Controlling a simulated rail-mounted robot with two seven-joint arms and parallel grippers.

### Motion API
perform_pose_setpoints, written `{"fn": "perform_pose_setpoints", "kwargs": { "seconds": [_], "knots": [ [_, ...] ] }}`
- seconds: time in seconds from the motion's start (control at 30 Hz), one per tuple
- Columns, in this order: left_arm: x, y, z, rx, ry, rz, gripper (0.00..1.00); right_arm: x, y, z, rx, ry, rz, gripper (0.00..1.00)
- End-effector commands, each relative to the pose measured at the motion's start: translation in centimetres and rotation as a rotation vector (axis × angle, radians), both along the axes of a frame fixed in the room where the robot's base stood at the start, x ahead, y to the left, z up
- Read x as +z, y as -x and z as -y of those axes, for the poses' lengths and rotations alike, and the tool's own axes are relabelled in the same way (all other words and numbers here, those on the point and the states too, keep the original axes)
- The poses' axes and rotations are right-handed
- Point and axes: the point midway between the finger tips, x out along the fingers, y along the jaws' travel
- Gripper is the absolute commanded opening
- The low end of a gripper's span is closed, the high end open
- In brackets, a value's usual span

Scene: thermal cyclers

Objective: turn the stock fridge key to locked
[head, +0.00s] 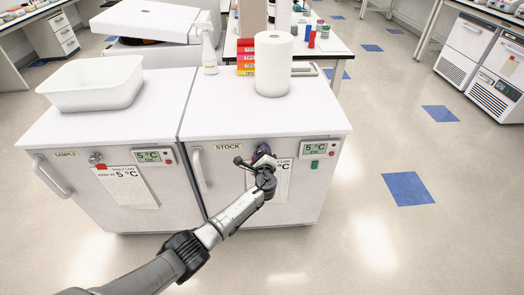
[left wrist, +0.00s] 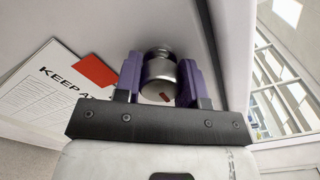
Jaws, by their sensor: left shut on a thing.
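The stock fridge (head: 308,205) is the right one of two white fridges in the head view, with a "STOCK" label and a 5 °C display (head: 314,149). My left gripper (head: 263,153) is at the upper front of its door and hides the key there. In the left wrist view the purple fingers (left wrist: 160,75) are shut on a round metal key knob (left wrist: 160,78), one finger on each side. A small red mark shows on the knob's near face. Which way the key is turned I cannot tell. My right gripper is not in view.
The sample fridge (head: 110,215) stands directly to the left. A door handle (head: 199,170) is left of my gripper. A paper roll (head: 273,64), colored boxes (head: 246,58) and a white tub (head: 93,84) stand on the fridge tops. The floor to the right is clear.

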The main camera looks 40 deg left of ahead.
Motion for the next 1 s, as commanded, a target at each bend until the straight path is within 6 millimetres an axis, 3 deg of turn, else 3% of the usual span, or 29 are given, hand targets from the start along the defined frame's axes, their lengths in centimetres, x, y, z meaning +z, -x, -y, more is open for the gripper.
{"fn": "perform_pose_setpoints", "kwargs": {
  "seconds": [0.57,0.6,0.83,1.0],
  "knots": [
    [0.01,0.0,-0.01,0.0,-0.02,-0.018,0.14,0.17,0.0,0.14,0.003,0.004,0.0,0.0],
    [0.0,-0.01,-0.01,0.0,-0.02,-0.018,0.4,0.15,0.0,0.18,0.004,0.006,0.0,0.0],
    [-0.01,0.0,-0.01,0.0,-0.018,-0.017,0.62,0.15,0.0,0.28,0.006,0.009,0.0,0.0],
    [0.0,0.0,0.0,0.0,-0.018,-0.017,0.63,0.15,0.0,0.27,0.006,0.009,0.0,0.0]
  ]
}}
